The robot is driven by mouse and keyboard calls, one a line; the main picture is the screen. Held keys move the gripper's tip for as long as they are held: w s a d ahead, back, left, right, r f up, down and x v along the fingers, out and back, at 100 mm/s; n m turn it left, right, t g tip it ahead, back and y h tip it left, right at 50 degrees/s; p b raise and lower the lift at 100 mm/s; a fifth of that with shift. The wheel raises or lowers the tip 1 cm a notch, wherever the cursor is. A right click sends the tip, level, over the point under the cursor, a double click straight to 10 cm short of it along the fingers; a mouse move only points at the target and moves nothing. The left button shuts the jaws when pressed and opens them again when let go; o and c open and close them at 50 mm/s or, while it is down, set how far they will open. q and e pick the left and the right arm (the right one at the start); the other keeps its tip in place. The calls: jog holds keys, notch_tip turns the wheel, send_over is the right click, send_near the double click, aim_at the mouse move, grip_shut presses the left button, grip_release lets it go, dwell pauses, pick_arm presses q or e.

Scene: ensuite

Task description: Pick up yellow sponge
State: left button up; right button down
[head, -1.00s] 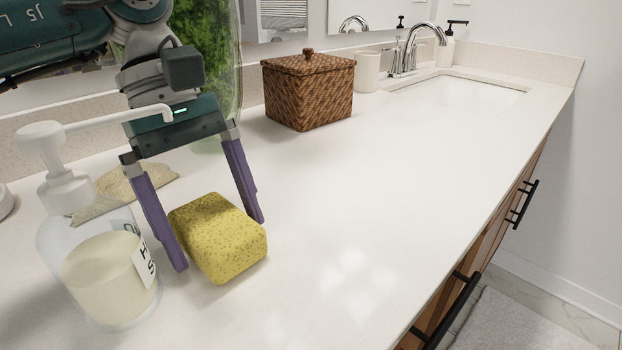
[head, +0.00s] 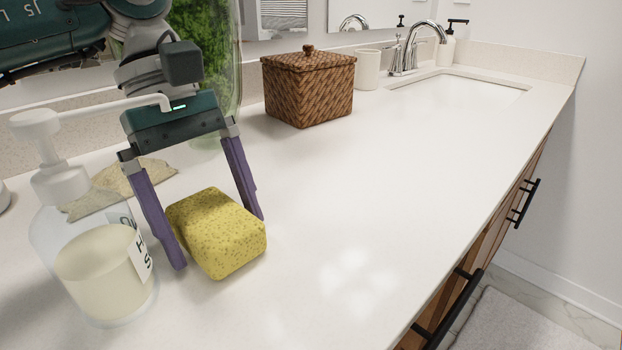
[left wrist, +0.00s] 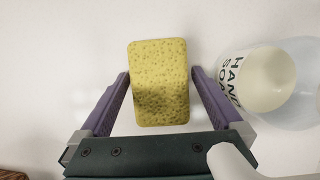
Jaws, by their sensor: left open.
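The yellow sponge (head: 217,233) lies on the white counter at the lower left of the head view. My left gripper (head: 222,242) is open, with its purple fingers on either side of the sponge. In the left wrist view the sponge (left wrist: 159,82) sits between the fingers of the left gripper (left wrist: 160,80), its far end reaching past the fingertips. Small gaps show between the sponge and the fingers there. My right gripper is in neither view.
A clear hand soap bottle (head: 95,262) with a white pump stands close on the left; it also shows in the left wrist view (left wrist: 262,82). A lidded wicker basket (head: 308,90) and sink (head: 460,90) are farther back. The counter right of the sponge is clear.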

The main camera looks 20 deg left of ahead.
pick_arm(q)
jog(key=c, duration=1.2)
jog(key=shift+o, duration=0.2)
jog(key=shift+r+p, duration=0.35)
jog(key=shift+p, duration=0.15)
jog(key=shift+w+a+r+b, duration=0.15)
jog(key=shift+r+b, duration=0.15)
jog(key=shift+r, duration=0.2)
jog(key=w+a+b, duration=0.1)
jog(key=a, duration=0.4)
jog(key=w+a+b, duration=0.1)
jog(key=a, duration=0.1)
jog(key=shift+w+a+f+b, duration=0.1)
jog(key=shift+w+a+b, duration=0.05)
jog(key=shift+w+b, duration=0.2)
notch_tip(320, 180, up, 14)
jog(key=p, duration=0.2)
jog(key=shift+p, duration=0.35)
jog(key=shift+s, duration=0.1)
